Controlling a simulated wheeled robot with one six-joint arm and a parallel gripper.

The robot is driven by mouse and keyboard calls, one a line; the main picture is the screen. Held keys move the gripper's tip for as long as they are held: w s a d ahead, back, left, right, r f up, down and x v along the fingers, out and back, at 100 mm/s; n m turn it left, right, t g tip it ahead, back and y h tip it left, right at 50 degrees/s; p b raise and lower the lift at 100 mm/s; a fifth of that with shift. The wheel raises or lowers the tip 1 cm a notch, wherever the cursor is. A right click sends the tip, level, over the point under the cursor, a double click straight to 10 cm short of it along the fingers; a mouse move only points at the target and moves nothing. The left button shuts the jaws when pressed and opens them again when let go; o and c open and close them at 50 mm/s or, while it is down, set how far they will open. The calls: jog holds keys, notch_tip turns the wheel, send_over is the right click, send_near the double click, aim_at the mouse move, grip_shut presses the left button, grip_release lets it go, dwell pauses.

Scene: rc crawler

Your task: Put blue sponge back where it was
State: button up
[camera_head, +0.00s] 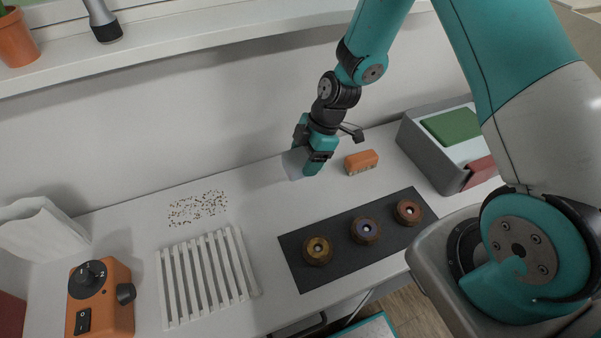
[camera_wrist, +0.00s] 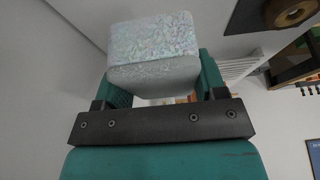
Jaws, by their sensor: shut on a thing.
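My gripper (camera_head: 309,161) is shut on a pale blue-grey block, which looks like the blue sponge (camera_head: 295,164), over the back of the counter near the wall. In the wrist view the sponge (camera_wrist: 152,42) sits between the teal fingers (camera_wrist: 160,80); one face is speckled and the other is plain. Whether it touches the counter is unclear. An orange block (camera_head: 361,161) lies on the counter just right of my gripper. A grey box (camera_head: 430,139) with a green pad (camera_head: 452,126) and a red block (camera_head: 480,171) stands farther right.
A dark mat (camera_head: 338,263) with three round knobs lies in front. Left are a white slatted rack (camera_head: 205,276), scattered crumbs (camera_head: 197,208), an orange switch device (camera_head: 100,300) and a white paper bag (camera_head: 42,229). A shelf (camera_head: 190,43) runs above. Counter between crumbs and gripper is clear.

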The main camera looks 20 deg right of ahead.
aim_at(299, 188)
jog(key=shift+f+p, duration=0.95)
jog(key=shift+f, duration=2.9)
jog(key=shift+f, duration=0.1)
jog(key=o, duration=0.9)
